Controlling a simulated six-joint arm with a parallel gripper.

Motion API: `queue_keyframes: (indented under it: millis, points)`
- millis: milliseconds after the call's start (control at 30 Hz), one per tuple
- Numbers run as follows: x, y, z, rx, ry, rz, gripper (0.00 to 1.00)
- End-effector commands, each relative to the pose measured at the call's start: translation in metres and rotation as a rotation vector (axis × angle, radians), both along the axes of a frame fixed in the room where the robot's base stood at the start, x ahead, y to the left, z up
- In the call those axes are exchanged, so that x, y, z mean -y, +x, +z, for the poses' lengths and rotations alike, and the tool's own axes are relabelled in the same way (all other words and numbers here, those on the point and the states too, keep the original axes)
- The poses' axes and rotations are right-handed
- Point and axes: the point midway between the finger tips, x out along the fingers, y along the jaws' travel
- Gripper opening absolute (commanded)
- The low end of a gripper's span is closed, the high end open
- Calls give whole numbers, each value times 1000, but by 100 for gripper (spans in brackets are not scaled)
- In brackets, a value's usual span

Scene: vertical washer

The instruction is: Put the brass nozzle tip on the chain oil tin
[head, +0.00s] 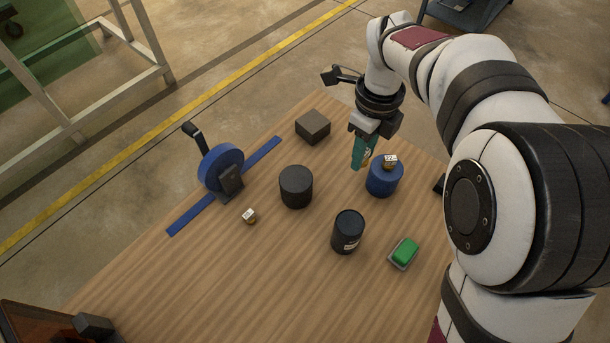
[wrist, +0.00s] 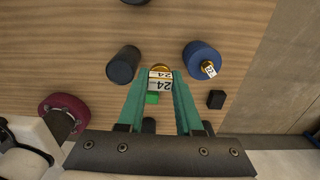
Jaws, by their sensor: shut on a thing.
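My gripper (head: 360,163) has teal fingers, shut on a small brass piece with a white label reading 24, which I take to be the brass nozzle tip (wrist: 160,80). It is held above the table, just left of a blue tin (head: 384,179) in the head view. In the wrist view the blue tin (wrist: 202,58) is right of the fingers. A similar labelled brass piece (head: 390,161) sits on the blue tin. A black tin with a pale label (head: 347,232) stands below the gripper in the head view. I cannot read which tin is the chain oil tin.
A plain black cylinder (head: 296,187), a brown block (head: 313,126), another small brass piece (head: 249,216) and a green block on a grey tray (head: 404,253) stand on the wooden table. A blue wheel device (head: 221,168) is at left. The table's lower middle is clear.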

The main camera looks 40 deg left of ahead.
Motion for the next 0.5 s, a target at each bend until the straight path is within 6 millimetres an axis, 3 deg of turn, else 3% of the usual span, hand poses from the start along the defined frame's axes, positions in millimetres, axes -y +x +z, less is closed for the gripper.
queue_keyframes:
  millis: [133,400,500]
  points:
    - [-23,-16,-3,-2,-2,8,0]
    - [-95,-49,-51,-2,-3,8,0]
    - [-110,-56,-61,-1,-1,6,0]
